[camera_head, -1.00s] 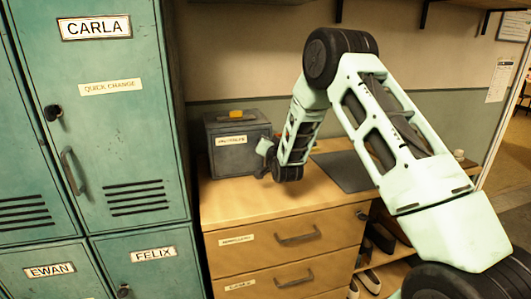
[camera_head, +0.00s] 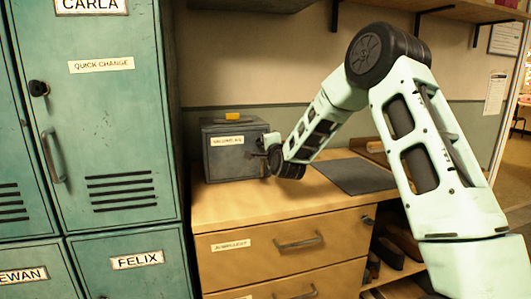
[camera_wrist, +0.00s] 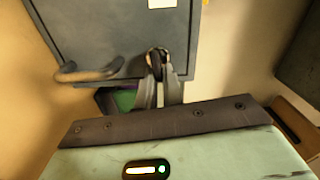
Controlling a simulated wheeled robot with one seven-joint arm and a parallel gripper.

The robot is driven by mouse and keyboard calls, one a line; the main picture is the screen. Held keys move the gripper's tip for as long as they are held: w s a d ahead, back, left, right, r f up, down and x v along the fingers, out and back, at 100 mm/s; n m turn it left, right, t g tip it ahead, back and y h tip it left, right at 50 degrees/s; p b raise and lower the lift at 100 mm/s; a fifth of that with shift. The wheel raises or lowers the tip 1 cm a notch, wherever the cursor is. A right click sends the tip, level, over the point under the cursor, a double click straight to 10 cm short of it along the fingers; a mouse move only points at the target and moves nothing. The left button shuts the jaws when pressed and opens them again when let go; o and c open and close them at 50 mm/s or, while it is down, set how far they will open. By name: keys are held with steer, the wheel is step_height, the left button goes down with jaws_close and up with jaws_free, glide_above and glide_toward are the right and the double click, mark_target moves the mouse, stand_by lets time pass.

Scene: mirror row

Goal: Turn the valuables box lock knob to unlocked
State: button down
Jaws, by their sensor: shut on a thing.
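The valuables box (camera_head: 222,165) is a dark grey box with a yellow piece on top and a pale label on its front. It stands on the wooden drawer unit beside the lockers. My gripper (camera_head: 268,148) is at the right part of its front. In the wrist view the box front (camera_wrist: 100,30) fills the upper left, with a bar handle (camera_wrist: 88,74). My gripper (camera_wrist: 158,62) is shut on the dark round lock knob (camera_wrist: 157,53) near the box's edge. The fingers hide part of the knob, and I cannot read its setting.
Green lockers (camera_head: 100,130) stand close on the left. A dark mat (camera_head: 352,175) lies on the drawer unit top (camera_head: 240,207) to the right of the box. Shelves (camera_head: 455,20) hang on the wall above. Shoes (camera_head: 405,245) sit on a rack at lower right.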

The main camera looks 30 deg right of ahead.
steer(key=shift+f+m+b, duration=0.2)
steer(key=shift+m+b, duration=0.4)
steer(key=shift+m, duration=0.2)
steer(key=c, duration=1.5)
jaws_free()
steer(key=shift+c, duration=0.2)
steer(key=b+v, duration=0.1)
steer(key=v, duration=1.6)
steer(key=shift+s+b, duration=0.25)
steer(key=shift+b, duration=0.15)
steer(key=shift+r, duration=0.15)
